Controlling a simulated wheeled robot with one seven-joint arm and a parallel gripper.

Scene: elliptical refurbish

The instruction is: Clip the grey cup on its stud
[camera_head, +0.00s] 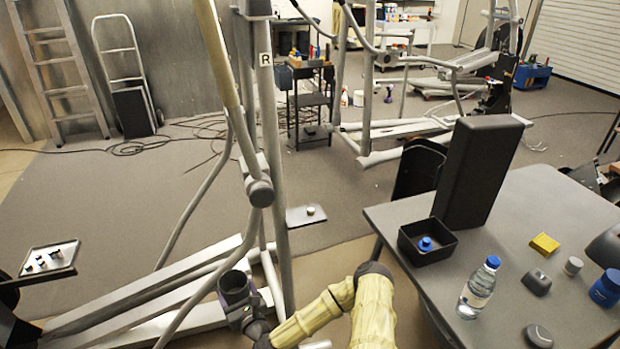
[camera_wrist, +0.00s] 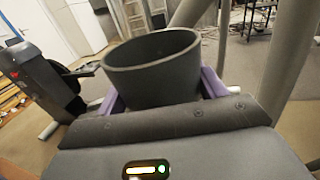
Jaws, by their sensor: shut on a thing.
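The grey cup (camera_wrist: 150,85) is dark grey and round, with its open rim facing up in the wrist view. My gripper (camera_wrist: 162,92) is shut on it, with a purple finger on each side of its wall. In the head view the cup (camera_head: 235,285) and my gripper (camera_head: 246,307) are at the lower middle, beside the foot of the elliptical's upright. A round grey cap (camera_head: 260,191) sits on the elliptical's pivot (camera_head: 255,165), above and apart from the cup. I cannot make out a bare stud; my gripper and the cup hide part of the machine's lower joint.
The elliptical's long rails (camera_head: 150,300) and upright post (camera_head: 275,170) stand close around my gripper. The grey table (camera_head: 545,200) at the right holds a black bin (camera_head: 427,255), a bottle (camera_head: 478,290) and small parts. A tray (camera_head: 48,262) is at the far left.

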